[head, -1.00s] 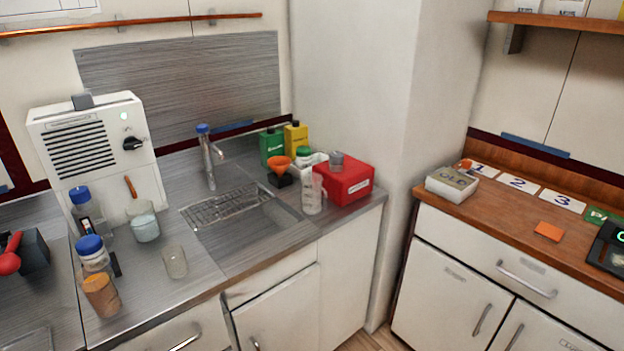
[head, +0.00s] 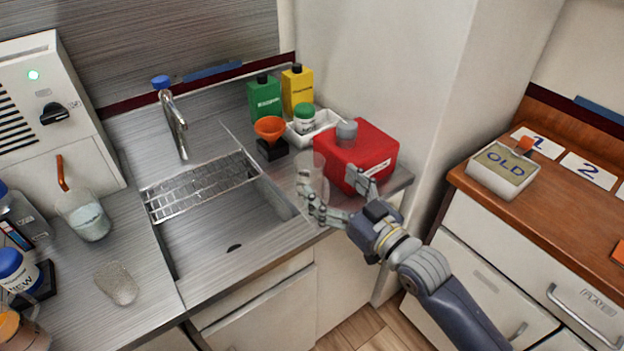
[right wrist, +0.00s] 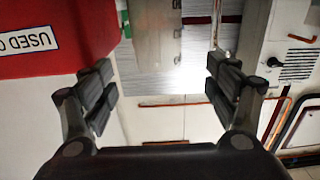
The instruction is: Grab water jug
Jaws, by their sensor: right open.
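A clear, see-through jug (head: 309,172) stands at the right front of the steel counter, just left of the red box (head: 352,152). My right gripper (head: 337,194) is open at the counter's front edge. Its fingers are spread, one overlapping the lower part of the jug and the other in front of the red box. I cannot tell whether it touches the jug. In the right wrist view, the open gripper (right wrist: 160,82) has a see-through shape, perhaps the jug, above and between its fingers. My left gripper is not in view.
A sink (head: 235,225) with a metal rack (head: 203,186) lies left of the jug. An orange funnel (head: 270,129), a white tray (head: 325,124) and green (head: 264,98) and yellow (head: 297,88) bottles stand behind. A wooden counter (head: 560,215) is on the right.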

